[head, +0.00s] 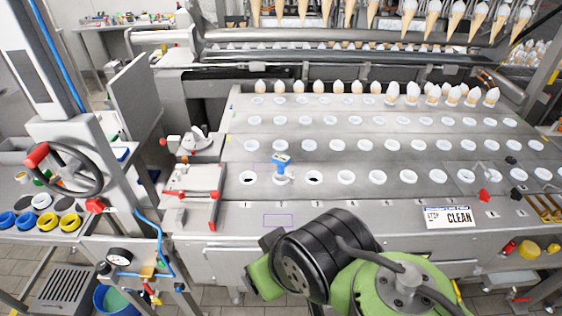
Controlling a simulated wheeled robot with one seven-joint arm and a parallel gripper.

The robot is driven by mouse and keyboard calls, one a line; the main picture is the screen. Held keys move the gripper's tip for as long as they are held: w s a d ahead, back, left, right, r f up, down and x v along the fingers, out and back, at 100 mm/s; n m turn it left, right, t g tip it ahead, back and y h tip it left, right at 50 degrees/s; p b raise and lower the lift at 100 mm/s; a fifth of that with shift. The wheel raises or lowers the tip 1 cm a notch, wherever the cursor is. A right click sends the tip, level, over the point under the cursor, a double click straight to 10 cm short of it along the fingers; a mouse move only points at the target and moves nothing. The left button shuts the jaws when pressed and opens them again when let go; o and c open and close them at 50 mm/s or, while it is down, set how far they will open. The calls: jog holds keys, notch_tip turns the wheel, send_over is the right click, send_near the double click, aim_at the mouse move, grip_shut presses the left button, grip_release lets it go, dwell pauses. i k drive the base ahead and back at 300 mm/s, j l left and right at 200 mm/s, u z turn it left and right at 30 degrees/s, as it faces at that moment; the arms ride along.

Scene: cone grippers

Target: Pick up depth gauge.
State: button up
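A small blue-topped tool (281,161), which looks like the depth gauge, stands upright on the steel plate table (330,208). Its paler lower part is at one of the white-rimmed holes in the front row; whether it sits in the hole or beside it is too small to tell. My green and black arm links show at the bottom centre, in front of the table and well short of the tool. My gripper is not visible, so its fingers cannot be seen.
Red-handled clamps (192,194) lie left of the tool. A "CLEAN" sign (447,217) and red knobs (484,195) are at the right front. Filled cones (412,93) line the back. A handwheel column (65,175) stands at left. The plate around the tool is mostly clear.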

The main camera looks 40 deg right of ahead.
aim_at(282, 160)
jog(key=i+j+z, duration=0.6)
jog(key=i+j, duration=0.15)
